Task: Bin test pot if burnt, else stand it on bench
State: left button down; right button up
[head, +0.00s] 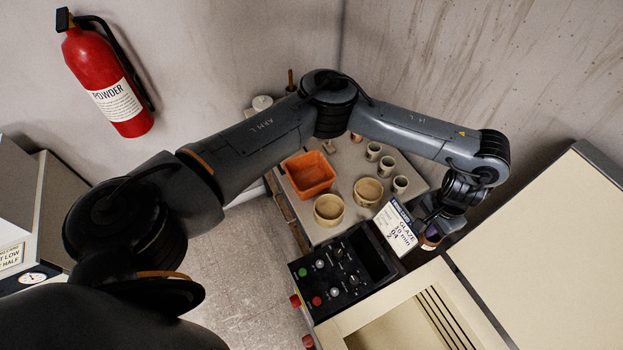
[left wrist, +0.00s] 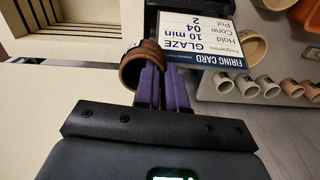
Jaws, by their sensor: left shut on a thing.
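My left gripper (head: 424,222) is shut on a small brown pot (head: 430,241), held in the air by the kiln's edge. In the left wrist view the purple fingers (left wrist: 158,82) grip the brown pot (left wrist: 136,66), which is tilted and has a white label on its side. The bench (head: 345,164) stands behind the kiln. An orange tub (head: 309,174) sits on its left part. No other bin is clear. My right gripper is not in view.
A firing card (head: 398,227) reading GLAZE stands by the black control panel (head: 345,268). The cream kiln (head: 400,300) shows an opening in front. Two tan bowls (head: 368,190) and several small cups (head: 387,165) crowd the bench. A red extinguisher (head: 105,80) hangs on the wall.

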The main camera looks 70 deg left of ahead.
pick_arm(q)
jog(key=s+a+f+p, duration=0.1)
jog(key=s+a+f, duration=0.2)
jog(key=a, duration=1.1)
jog(key=s+a+f+p, duration=0.1)
jog(key=s+a+f, duration=0.3)
jog(key=a, duration=1)
jog(key=s+a+f+p, duration=0.1)
jog(key=s+a+f, duration=0.3)
jog(key=s+a, duration=0.5)
jog(key=a, duration=0.5)
jog(key=shift+a, duration=0.35)
jog(key=shift+f, duration=0.15)
